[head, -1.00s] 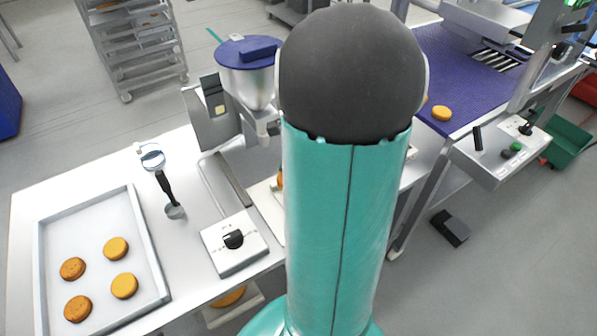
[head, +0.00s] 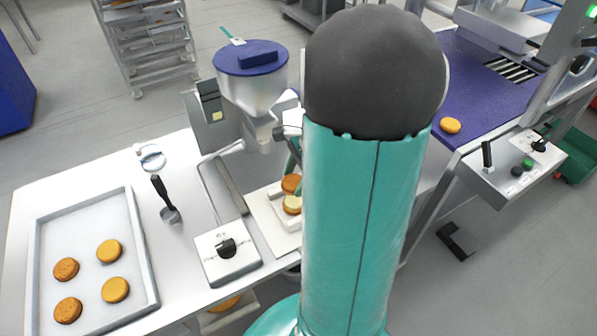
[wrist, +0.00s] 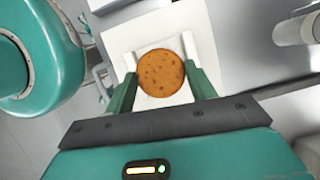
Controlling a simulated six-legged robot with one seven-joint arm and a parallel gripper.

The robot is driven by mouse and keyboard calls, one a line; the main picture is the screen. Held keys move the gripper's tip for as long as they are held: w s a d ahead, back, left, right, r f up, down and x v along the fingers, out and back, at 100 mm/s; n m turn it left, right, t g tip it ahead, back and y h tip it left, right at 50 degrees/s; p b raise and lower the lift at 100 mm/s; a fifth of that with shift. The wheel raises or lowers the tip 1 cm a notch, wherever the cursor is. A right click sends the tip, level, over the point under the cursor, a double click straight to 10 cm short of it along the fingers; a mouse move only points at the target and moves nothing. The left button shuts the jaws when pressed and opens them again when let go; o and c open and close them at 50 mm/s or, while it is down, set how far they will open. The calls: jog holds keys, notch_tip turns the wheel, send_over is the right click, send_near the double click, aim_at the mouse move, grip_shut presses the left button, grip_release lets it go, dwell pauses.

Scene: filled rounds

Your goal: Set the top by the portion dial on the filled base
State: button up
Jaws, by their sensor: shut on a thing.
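My gripper (wrist: 160,88) is shut on a brown speckled round top (wrist: 161,73), with a green finger on each side. The top (head: 291,183) also shows in the head view, beside my arm. Just below it in that picture is a round base with pale filling (head: 292,206), on a white board (head: 270,222). The gap between top and base is unclear, and the base is not distinguishable in the wrist view. The portion dial (head: 228,247) is a black knob on a pale box to the left.
A tray (head: 148,262) with several rounds lies at the left, and a dark-handled scoop (head: 163,195) beside it. A blue-lidded hopper (head: 250,85) stands behind the board. A purple conveyor (head: 465,90) carries a round at the right.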

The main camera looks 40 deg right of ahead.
aim_at(296, 200)
jog(key=shift+a+f, duration=0.1)
jog(key=shift+f, duration=2.15)
jog(key=shift+f, duration=0.8)
jog(key=o, duration=1.2)
jog(key=shift+r, duration=3.55)
jog(key=s+a+r+n+t+h, duration=0.2)
jog(key=a+r+n, duration=0.5)
jog(key=a+n, duration=0.4)
jog(key=s+a+r+n+t+h, duration=0.2)
jog(key=a+r+n, duration=0.6)
jog(key=a+n, duration=0.3)
jog(key=shift+s+a+r, duration=0.25)
jog(key=shift+a, duration=0.4)
